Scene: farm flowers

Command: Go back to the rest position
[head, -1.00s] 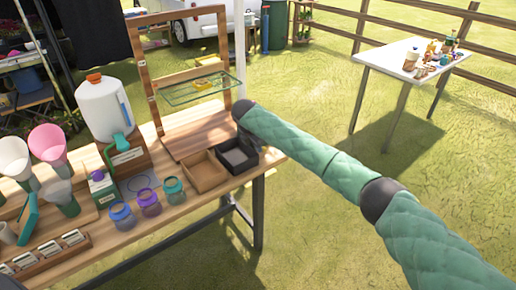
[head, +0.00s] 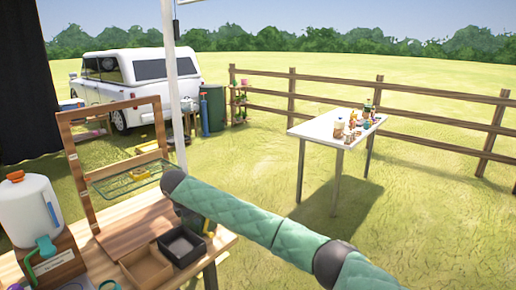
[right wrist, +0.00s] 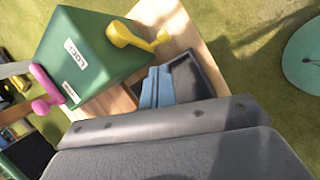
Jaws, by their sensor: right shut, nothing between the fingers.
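My right gripper (right wrist: 157,88) shows in the right wrist view as two blue fingers, shut and empty. Behind the fingers is a dark tray (right wrist: 192,78) on the wooden table. In the head view my green-sleeved right arm reaches in from the lower right to a dark joint above the table's right end. The gripper itself is mostly hidden there, close to the dark tray (head: 182,246). My left gripper is not in view.
The wooden table (head: 222,240) holds a white jug (head: 26,212), a brown tray (head: 146,268) and a wooden frame (head: 80,190). The right wrist view shows a green box (right wrist: 88,55) with a yellow scoop (right wrist: 130,37). A white table (head: 320,131) stands apart; grass lies between.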

